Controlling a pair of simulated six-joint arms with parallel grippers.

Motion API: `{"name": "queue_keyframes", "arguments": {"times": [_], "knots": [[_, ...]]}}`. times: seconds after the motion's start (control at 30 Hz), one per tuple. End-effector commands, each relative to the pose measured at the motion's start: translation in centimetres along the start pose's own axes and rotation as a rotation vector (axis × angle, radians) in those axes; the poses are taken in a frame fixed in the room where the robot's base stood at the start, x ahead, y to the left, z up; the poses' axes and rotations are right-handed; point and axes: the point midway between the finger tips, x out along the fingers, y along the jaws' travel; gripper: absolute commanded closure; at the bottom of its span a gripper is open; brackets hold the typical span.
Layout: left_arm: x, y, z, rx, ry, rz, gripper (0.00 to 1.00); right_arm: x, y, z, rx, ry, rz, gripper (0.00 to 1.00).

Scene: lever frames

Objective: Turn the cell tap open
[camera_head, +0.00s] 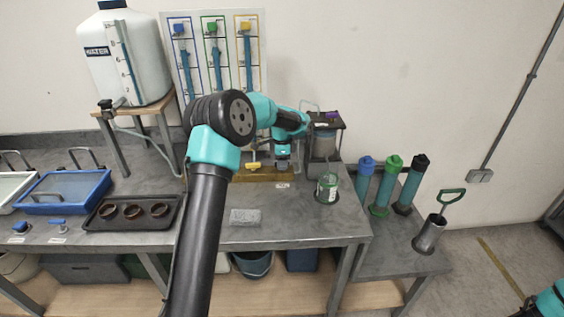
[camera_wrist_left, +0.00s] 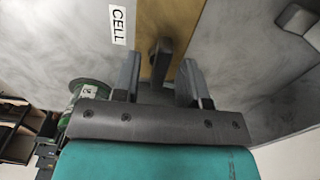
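The CELL label (camera_head: 283,186) lies on the grey bench in front of a wooden block (camera_head: 262,176); the label also shows in the left wrist view (camera_wrist_left: 118,25). My left gripper (camera_head: 283,166) is over the right part of the block, pointing down, and hides what is under it in the head view. In the left wrist view its two fingers (camera_wrist_left: 160,84) are spread. A dark grey lever-like piece (camera_wrist_left: 161,52), probably the cell tap, stands on the block ahead of and between the fingertips. I cannot tell whether they touch it. My right gripper is out of view.
A yellow-handled tap (camera_head: 253,166) is on the same block, left of my gripper. A dark-framed apparatus (camera_head: 326,130) stands just right, with a glass jar (camera_head: 327,187) in front. A grey sponge-like block (camera_head: 245,216) and a tray of brown dishes (camera_head: 133,212) lie nearer.

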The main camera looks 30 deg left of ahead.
Motion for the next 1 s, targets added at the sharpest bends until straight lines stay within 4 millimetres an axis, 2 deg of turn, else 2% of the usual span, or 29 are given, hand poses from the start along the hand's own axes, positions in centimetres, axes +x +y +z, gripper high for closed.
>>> {"name": "queue_keyframes", "arguments": {"times": [0.1,0.5,1.0], "knots": [[-0.03,-0.01,0.00,0.000,0.000,0.000,0.63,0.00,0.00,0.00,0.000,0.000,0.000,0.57],[-0.06,-0.01,0.00,0.000,0.000,0.000,1.00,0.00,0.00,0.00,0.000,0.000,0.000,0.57],[-0.08,-0.01,0.00,-0.054,0.000,0.000,1.00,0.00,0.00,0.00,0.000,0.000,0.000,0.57]]}}
